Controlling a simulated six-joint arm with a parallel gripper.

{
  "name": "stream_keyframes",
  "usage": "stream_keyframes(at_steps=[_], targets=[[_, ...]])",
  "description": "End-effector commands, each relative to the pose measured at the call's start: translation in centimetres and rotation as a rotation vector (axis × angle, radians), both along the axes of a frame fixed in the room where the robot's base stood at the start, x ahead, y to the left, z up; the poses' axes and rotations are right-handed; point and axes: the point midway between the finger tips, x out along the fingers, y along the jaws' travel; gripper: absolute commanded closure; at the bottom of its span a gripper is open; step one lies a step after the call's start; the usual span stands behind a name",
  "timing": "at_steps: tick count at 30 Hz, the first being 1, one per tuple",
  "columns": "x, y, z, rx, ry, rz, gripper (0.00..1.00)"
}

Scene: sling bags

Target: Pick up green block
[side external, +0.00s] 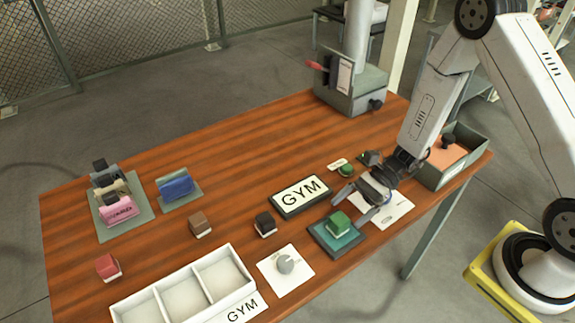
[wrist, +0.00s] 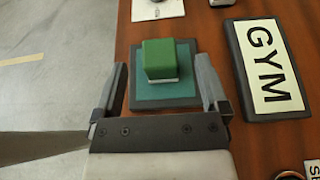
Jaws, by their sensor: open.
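The green block (side external: 339,221) has a pale base and sits on a teal square pad (side external: 323,238) near the front edge of the table. In the wrist view the green block (wrist: 160,59) stands on the teal pad (wrist: 185,97), ahead of and between my fingers. My gripper (side external: 360,201) is open and empty, just to the right of and above the block in the side view. In the wrist view my gripper (wrist: 160,85) shows its two fingers spread wide on either side of the pad's near part. The block appears apart from both fingers.
A GYM sign (side external: 300,195) lies beside the pad. A white three-compartment tray (side external: 150,305), a white card with a grey knob (side external: 286,263), and black (side external: 265,224), brown (side external: 200,225) and red (side external: 108,268) blocks are nearby. A grey bin (side external: 455,160) stands at right.

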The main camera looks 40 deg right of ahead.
Motion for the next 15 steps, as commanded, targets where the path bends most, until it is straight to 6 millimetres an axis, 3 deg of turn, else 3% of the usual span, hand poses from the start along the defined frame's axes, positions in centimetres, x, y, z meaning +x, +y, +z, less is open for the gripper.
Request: stream_keyframes(at_steps=[15], targets=[[-0.1, 1.8, -0.9, -0.002, 0.001, 0.003, 0.06]])
